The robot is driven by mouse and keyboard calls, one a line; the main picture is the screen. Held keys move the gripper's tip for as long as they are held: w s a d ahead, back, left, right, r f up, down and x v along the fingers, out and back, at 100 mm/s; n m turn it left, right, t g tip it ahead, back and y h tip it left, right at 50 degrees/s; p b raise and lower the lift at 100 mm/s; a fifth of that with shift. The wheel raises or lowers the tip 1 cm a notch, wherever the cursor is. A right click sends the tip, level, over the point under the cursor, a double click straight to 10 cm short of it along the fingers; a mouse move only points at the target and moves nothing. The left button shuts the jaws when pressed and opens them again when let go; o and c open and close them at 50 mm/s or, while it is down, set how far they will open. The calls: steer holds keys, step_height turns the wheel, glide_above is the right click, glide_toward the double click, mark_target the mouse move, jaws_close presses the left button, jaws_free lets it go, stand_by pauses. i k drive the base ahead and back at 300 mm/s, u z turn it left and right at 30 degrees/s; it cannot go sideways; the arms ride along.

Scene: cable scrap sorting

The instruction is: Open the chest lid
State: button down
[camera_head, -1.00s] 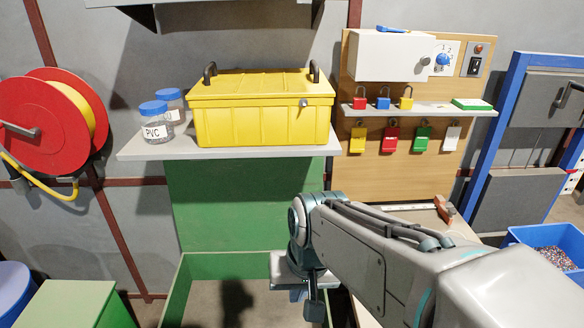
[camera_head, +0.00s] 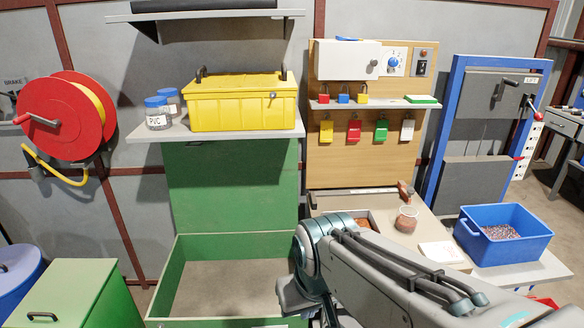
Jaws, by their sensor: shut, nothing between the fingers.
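A large green chest (camera_head: 222,241) stands low in the middle of the head view. It is an open-topped box, and its bare inside floor shows. A flat green panel (camera_head: 230,190) stands upright along its back edge, like a raised lid. My gripper (camera_head: 298,303) is at the bottom of the view by the chest's right side. It is shut and empty; its fingertips are mostly hidden by my arm and the frame edge. I cannot tell whether it touches the chest.
A yellow lidded box (camera_head: 242,104) and jars (camera_head: 157,113) stand on a shelf (camera_head: 215,136) above the panel. A smaller green box (camera_head: 66,300) is at lower left. A workbench (camera_head: 440,228) with a blue bin (camera_head: 503,240) is at right.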

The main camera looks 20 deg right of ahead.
mark_target(249, 185)
steer(key=z, duration=0.45)
steer(key=i, duration=1)
